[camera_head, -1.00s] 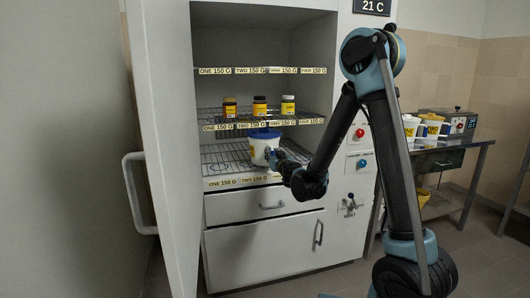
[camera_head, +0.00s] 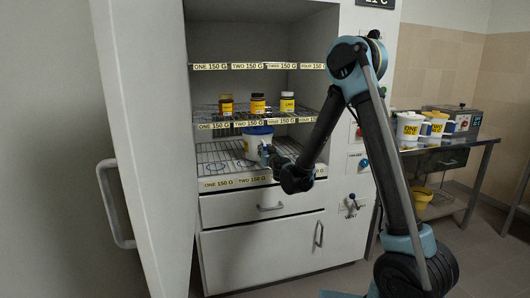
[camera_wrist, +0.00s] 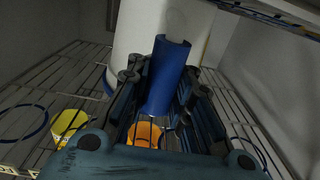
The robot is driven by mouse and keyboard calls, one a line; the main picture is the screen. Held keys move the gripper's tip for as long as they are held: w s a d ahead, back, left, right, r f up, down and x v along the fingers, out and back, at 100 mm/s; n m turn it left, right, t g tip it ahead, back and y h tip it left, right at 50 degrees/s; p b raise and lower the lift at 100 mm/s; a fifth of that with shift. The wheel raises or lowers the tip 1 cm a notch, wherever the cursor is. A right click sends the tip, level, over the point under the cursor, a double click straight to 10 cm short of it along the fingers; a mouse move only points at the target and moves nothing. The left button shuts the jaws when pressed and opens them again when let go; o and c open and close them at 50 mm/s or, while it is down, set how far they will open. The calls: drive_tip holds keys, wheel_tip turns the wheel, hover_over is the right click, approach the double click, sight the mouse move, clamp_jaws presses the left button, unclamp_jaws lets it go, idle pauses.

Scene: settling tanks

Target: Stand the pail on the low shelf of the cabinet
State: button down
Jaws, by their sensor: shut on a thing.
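The white pail (camera_head: 256,145) with a blue top is inside the open cabinet (camera_head: 262,208), over the front half of the low wire shelf (camera_head: 212,166). It looks upright; I cannot tell whether its base touches the wires. My gripper (camera_head: 267,155) reaches in from the right at the pail's side. In the wrist view my gripper (camera_wrist: 162,95) is shut on a blue curved grip (camera_wrist: 168,65) beside the pail's white wall (camera_wrist: 135,35). The low shelf's wires (camera_wrist: 35,95) spread on both sides of the pail.
Three small jars (camera_head: 258,104) stand on the shelf above the pail. The cabinet door (camera_head: 145,130) stands open at the left. Free wire shows left of the pail. A side table (camera_head: 450,145) at the right holds more white and yellow containers; a yellow bucket (camera_head: 420,197) sits below.

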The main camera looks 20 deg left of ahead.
drive_tip(key=shift+s+a, duration=0.1)
drive_tip(key=shift+a, duration=0.05)
drive_tip(key=c, duration=1.4)
unclamp_jaws()
